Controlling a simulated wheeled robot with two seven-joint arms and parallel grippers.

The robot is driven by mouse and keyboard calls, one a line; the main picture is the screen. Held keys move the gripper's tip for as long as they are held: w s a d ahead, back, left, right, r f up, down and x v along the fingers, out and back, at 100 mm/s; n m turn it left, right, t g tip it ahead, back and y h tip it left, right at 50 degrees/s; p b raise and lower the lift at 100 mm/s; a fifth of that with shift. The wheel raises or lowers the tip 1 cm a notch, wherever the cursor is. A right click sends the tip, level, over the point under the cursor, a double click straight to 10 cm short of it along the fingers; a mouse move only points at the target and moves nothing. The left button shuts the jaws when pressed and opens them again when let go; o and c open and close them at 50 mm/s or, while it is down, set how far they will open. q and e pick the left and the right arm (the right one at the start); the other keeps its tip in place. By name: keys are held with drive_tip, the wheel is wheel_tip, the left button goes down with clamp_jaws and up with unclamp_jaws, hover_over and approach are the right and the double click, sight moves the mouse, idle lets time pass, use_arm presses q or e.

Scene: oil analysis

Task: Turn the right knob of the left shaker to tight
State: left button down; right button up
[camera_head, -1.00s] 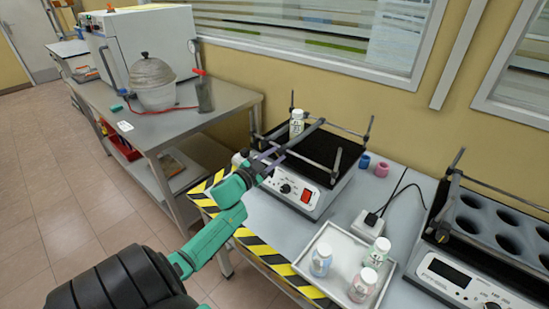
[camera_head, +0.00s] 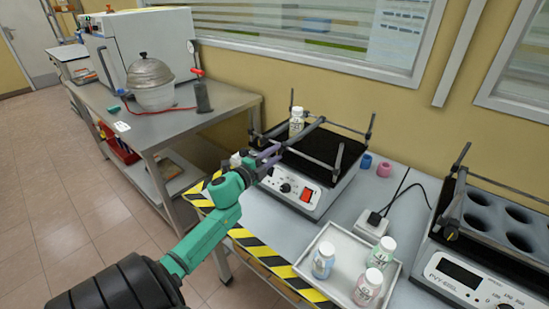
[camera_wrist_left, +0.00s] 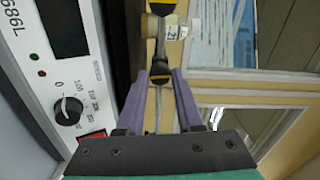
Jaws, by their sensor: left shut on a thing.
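The left shaker (camera_head: 292,190) stands on the grey bench, with a black platform and metal bars above it. Its front panel with a black dial (camera_wrist_left: 68,111) shows at the left of the left wrist view. My left gripper (camera_wrist_left: 160,78) has its purple fingers on both sides of a yellow and black knob (camera_wrist_left: 161,74) on the bar, and is shut on it. In the head view my left gripper (camera_head: 268,157) is at the shaker's front left corner and hides this knob. A second yellow and black knob (camera_wrist_left: 161,6) is farther along the bar. My right gripper is not in view.
A white bottle (camera_head: 297,122) stands at the bars of the left shaker. A white tray (camera_head: 349,243) with three bottles is in front, right of it. Another shaker (camera_head: 462,278) is at the right. A side table (camera_head: 150,133) with a pot is at the left.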

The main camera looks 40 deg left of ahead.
use_arm(q)
drive_tip(key=shift+f+m, duration=0.1)
drive_tip(key=shift+m, duration=0.6)
drive_tip(key=shift+b, duration=0.3)
drive_tip(key=c, duration=0.6)
unclamp_jaws()
drive_tip(key=shift+o, duration=0.2)
drive_tip(key=shift+s, duration=0.1)
drive_tip(key=s+b, duration=0.1)
drive_tip(key=s, duration=1.3)
drive_tip(key=shift+s+d, duration=0.15)
drive_tip(key=shift+s, duration=0.1)
